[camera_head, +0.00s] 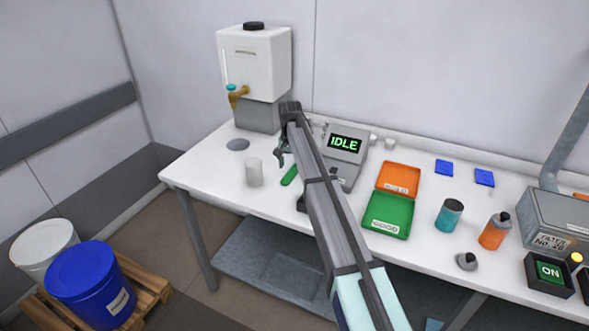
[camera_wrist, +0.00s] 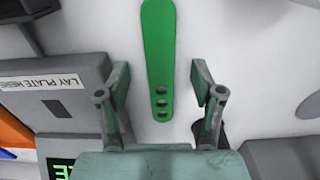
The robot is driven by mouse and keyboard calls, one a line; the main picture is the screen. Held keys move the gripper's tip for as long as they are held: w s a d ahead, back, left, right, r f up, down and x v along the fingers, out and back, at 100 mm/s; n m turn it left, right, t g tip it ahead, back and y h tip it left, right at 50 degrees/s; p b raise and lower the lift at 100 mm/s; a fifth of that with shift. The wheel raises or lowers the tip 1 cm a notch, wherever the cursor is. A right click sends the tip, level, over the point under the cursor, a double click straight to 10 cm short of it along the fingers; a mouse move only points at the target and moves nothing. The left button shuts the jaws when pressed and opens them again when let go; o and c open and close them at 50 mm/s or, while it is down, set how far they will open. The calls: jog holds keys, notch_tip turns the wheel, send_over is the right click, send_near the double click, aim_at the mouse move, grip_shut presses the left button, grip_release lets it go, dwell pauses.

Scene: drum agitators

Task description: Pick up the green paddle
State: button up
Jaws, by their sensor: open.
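The green paddle (camera_wrist: 158,50) lies on the white table. In the wrist view it runs up and down the picture, with several dark holes at its lower, narrower end. My gripper (camera_wrist: 160,88) is open, with one finger on each side of the paddle's holed end and a gap on both sides. I cannot tell how high the fingers are above the table. In the head view my gripper (camera_head: 281,158) is near the paddle (camera_head: 290,176), and my arm covers part of the area beside it.
A grey device reading IDLE (camera_head: 345,143) stands close beside the paddle. A pale cup (camera_head: 254,173) stands to the left, and a white tank with a tap (camera_head: 254,65) behind. Orange (camera_head: 399,178) and green (camera_head: 389,214) trays lie to the right.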

jog(key=shift+f, duration=1.25)
jog(key=c, duration=1.2)
jog(key=shift+r, duration=0.15)
jog(key=shift+c, duration=0.2)
